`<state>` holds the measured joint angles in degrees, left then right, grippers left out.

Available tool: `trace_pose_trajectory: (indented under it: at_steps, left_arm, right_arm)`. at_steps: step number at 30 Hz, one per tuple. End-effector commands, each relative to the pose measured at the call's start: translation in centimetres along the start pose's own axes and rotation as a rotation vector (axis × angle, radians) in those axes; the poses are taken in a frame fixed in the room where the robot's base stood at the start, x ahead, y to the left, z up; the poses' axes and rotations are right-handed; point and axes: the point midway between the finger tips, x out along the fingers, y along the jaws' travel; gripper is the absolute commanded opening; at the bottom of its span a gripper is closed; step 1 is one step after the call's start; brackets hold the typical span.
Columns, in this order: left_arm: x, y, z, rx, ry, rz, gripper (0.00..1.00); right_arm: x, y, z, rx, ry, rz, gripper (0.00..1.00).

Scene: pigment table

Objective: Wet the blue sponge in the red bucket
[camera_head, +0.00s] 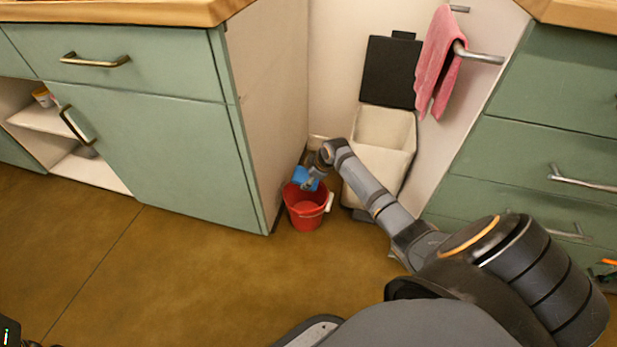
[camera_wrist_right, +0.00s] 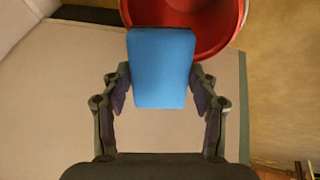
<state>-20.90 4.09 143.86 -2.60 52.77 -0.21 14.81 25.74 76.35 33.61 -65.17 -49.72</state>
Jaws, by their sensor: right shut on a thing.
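The red bucket (camera_head: 305,212) stands on the floor in the gap beside the left cabinet, with a pale handle at its right side. It also shows at the top of the right wrist view (camera_wrist_right: 215,25). My right gripper (camera_head: 311,183) is shut on the blue sponge (camera_wrist_right: 161,68), with one finger on each side of it. In the head view the sponge (camera_head: 307,178) is at the bucket's back rim. The wrist view shows its far end overlapping the bucket's opening. I cannot tell how far it is above or inside. My left gripper is not clearly in view; only a dark part shows at the lower left corner.
A white bin (camera_head: 383,135) with a raised black lid stands just right of the bucket. A pink towel (camera_head: 438,62) hangs above it. Green cabinets (camera_head: 160,155) flank the gap on both sides. The brown floor (camera_head: 190,270) in front is clear.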

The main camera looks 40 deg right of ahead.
Motion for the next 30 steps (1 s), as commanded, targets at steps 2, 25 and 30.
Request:
trace_pose_trajectory:
  at_steps: [2,25,30]
  left_arm:
    - [-1.6,0.2,0.2,0.006,-0.001,0.000,0.40]
    - [-7.1,1.4,1.0,0.034,-0.018,0.026,0.40]
    - [-7.1,1.4,1.0,0.035,-0.019,0.025,0.40]
  right_arm:
    - [1.3,-0.4,0.6,0.000,0.000,0.000,0.35]
    - [8.0,-2.3,3.7,0.001,0.000,0.000,0.35]
    - [8.2,-2.3,3.8,0.001,0.000,0.000,0.35]
